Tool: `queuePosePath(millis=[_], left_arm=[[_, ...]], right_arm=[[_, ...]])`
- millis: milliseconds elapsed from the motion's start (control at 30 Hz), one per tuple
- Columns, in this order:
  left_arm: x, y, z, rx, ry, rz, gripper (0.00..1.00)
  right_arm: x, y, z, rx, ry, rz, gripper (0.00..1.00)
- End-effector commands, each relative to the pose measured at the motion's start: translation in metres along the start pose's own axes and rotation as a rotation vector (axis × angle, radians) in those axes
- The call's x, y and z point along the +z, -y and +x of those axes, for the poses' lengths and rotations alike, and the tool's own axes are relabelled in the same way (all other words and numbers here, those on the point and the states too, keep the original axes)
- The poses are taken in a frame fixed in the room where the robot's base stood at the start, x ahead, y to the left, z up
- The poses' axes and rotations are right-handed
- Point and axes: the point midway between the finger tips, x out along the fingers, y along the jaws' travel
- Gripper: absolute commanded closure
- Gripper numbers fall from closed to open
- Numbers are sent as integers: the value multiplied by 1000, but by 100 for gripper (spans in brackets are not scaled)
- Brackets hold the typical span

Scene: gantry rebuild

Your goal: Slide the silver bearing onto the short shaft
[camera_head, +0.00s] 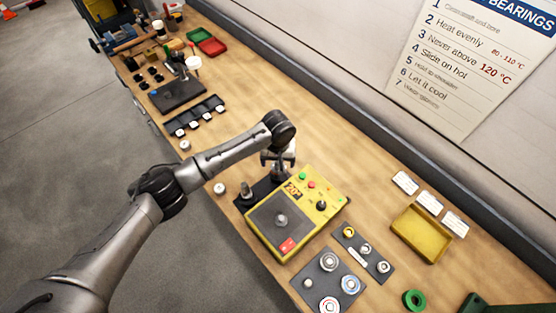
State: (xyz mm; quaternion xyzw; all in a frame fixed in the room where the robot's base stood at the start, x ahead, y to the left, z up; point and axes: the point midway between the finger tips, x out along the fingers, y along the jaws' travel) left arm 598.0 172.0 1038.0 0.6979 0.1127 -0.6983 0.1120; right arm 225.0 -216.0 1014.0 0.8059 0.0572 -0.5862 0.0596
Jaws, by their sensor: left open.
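My left gripper (278,163) hangs from the arm that comes in from the left. It is open, just behind the yellow heater box (330,213), and its fingertips are small and partly hidden. A silver ring that looks like the silver bearing (329,262) lies on a dark mat in front of the heater. A short upright metal post (246,188), possibly the short shaft, stands at the heater's left rear corner. My right gripper is not in view.
A small round metal piece (281,220) sits on the heater's dark plate. A yellow tray (421,234), white cards (428,202) and a green ring (414,299) are to the right. A black rack (194,116) stands further back. Bare bench lies behind the heater.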

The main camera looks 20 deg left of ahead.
Motion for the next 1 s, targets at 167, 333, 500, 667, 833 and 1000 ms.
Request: queuePosePath(millis=[167, 333, 500, 667, 833, 1000], left_arm=[[-1, 0, -29, 2, -3, 0, 17], [-1, 0, -64, 3, -4, 1, 17], [-1, 0, -95, 1, -3, 0, 17], [0, 0, -116, 2, -2, 0, 17], [0, 0, -128, 1, -1, 0, 17], [0, 0, -132, -1, 0, 0, 17]], right_arm=[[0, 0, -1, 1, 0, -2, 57], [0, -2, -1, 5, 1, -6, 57], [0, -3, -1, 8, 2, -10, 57], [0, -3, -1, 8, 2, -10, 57], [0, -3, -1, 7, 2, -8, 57], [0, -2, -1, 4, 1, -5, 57]])
